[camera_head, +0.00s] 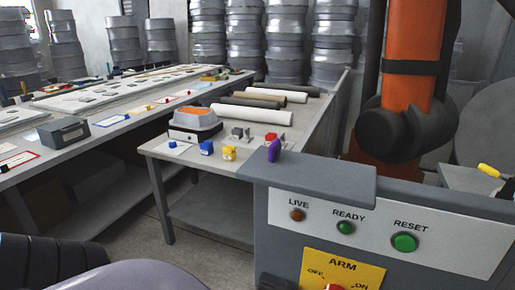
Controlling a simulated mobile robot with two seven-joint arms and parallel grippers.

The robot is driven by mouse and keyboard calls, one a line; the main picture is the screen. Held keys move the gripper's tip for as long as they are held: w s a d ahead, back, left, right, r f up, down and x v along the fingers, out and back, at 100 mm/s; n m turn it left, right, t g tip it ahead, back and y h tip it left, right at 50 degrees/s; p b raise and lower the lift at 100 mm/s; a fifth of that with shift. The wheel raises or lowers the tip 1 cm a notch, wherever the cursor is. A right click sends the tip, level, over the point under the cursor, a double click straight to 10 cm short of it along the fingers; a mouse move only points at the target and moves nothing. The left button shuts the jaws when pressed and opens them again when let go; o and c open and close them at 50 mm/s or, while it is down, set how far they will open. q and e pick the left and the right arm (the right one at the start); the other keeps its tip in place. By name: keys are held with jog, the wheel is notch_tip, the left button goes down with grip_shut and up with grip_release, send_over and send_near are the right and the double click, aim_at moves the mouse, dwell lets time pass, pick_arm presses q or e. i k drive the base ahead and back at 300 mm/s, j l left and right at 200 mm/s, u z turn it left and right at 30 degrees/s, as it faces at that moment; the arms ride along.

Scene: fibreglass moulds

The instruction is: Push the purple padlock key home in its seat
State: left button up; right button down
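The purple padlock key (274,150) is small in the camera_head view. It stands upright at the back left corner of the grey console top (310,178). I cannot tell how deep it sits, and its seat cannot be made out from here. Neither of my grippers is in view, so nothing of mine is seen touching the key.
The console front carries LIVE, READY and RESET (404,242) buttons and a yellow ARM switch plate (342,272). Blue padlock (206,147) and yellow padlock (229,153) sit on the grey table behind. An orange robot arm (408,65) stands behind the console.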

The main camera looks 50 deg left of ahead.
aim_at(275, 149)
jog(key=j+u, duration=0.1)
jog(key=u, duration=1.35)
jog(key=i+l, duration=0.05)
jog(key=l, duration=0.05)
